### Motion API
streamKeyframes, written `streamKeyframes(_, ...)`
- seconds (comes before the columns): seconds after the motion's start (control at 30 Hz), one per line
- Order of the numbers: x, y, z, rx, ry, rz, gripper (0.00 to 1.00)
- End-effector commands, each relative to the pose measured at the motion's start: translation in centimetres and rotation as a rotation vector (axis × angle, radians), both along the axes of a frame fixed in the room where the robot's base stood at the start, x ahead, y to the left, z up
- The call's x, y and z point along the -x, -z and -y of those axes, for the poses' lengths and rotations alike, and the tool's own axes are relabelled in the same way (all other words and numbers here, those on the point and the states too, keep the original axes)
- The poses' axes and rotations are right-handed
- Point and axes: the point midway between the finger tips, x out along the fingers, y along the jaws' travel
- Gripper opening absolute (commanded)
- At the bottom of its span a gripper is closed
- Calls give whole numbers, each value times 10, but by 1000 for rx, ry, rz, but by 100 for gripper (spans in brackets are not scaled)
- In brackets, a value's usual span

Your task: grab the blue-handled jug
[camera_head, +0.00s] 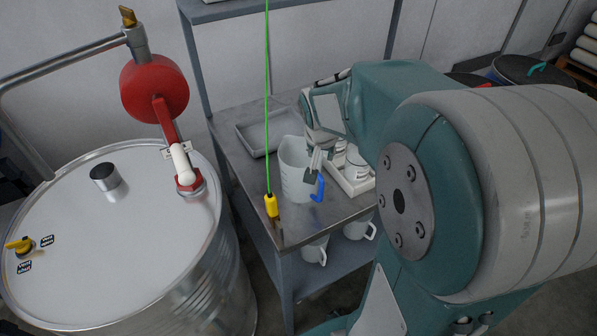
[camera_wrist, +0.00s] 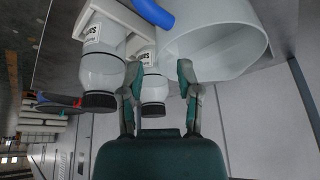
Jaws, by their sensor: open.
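The blue-handled jug (camera_head: 293,168) is a white, open-topped jug standing upright on the metal table. Its blue handle (camera_head: 319,188) faces right and toward the camera. In the wrist view the jug (camera_wrist: 222,50) is at the upper right, with the blue handle (camera_wrist: 152,12) at the top edge. My gripper (camera_head: 315,165) is beside the jug's right side, just above the handle. In the wrist view my gripper (camera_wrist: 160,75) has its fingers apart, with nothing held between them. The right finger appears close to the jug's rim; whether it touches is unclear.
Lidded jars (camera_head: 356,165) stand in a white tray (camera_head: 350,186) right of the jug. A grey tray (camera_head: 262,136) lies behind it. A yellow-tipped green cable (camera_head: 271,205) hangs at the table's front left. White jugs (camera_head: 315,250) sit below. A steel drum (camera_head: 110,240) stands left.

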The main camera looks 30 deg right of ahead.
Motion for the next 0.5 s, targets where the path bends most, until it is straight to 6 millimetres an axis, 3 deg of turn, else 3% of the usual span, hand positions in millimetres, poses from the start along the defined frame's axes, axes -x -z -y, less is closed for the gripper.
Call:
streamKeyframes(0.23,-12,35,8,0,-1,-5,44)
streamKeyframes(0.5,-14,39,10,0,-1,0,44)
